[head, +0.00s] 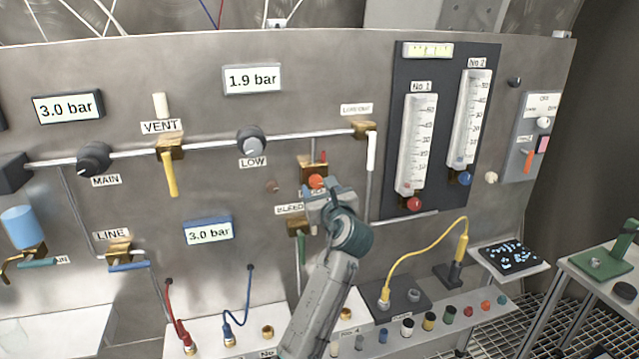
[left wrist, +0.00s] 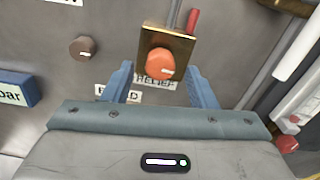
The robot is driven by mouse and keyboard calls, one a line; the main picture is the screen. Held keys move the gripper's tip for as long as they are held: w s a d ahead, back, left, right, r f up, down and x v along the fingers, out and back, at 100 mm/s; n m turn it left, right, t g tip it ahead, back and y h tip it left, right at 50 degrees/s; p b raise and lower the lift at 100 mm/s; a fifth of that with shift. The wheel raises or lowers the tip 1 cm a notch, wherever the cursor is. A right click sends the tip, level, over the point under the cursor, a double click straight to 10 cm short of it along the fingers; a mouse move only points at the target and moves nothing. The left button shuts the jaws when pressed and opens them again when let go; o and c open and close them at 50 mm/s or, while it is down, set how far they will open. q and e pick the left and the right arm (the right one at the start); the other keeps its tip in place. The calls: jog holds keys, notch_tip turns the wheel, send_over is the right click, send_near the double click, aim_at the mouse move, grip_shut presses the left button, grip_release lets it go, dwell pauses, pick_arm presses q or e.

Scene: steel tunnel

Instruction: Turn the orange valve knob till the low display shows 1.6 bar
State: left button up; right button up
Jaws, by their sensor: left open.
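The orange valve knob (head: 317,181) sits on a brass block above a RELIEF label. In the left wrist view the orange knob (left wrist: 157,63) has a white mark pointing to the right. The low display (head: 252,79), above the knob marked LOW, reads 1.9 bar. My left gripper (head: 325,193) is at the panel just below the orange knob and partly hides its label. In the left wrist view my open left gripper (left wrist: 158,80) has a finger on each lower side of the knob. My right gripper is not in view.
A grey LOW knob (head: 251,139) and a black MAIN knob (head: 94,159) sit on the pipe. A yellow VENT lever (head: 170,173) hangs left. Flow tubes (head: 416,145) stand right. Below are a shelf with hoses and a yellow cable (head: 426,248).

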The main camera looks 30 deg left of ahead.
pick_arm(q)
jog(key=shift+w+a, duration=0.3)
jog(key=shift+a, duration=0.05)
jog(key=shift+c, duration=0.2)
jog(key=c, duration=0.9)
jog(key=shift+c, duration=0.2)
